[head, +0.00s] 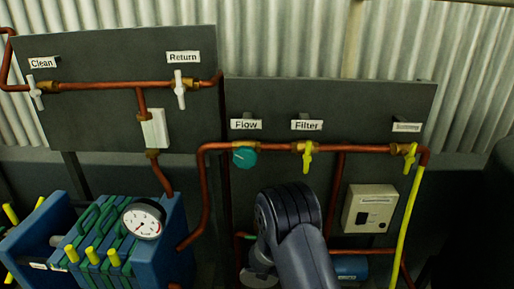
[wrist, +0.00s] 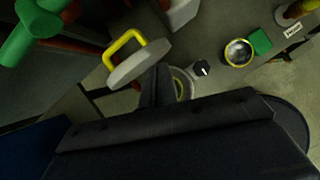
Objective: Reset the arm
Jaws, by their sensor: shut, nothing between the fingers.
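My arm (head: 293,225) rises from the bottom centre of the head view, dark and bent, in front of the lower part of the right panel. Its gripper end is hidden there. In the wrist view, my gripper (wrist: 160,82) shows as dark fingers pointing up from the wide dark wrist body. The fingers are shut and empty. Close by them in the picture is a grey round lid with a yellow handle (wrist: 127,58); I cannot tell whether they touch.
Copper pipes with white valves (head: 180,89), a teal Flow knob (head: 245,157) and a yellow Filter valve (head: 307,157) run along the panels. A blue press with a gauge (head: 143,219) stands left. A switch box (head: 369,209) and yellow hose (head: 407,225) are right.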

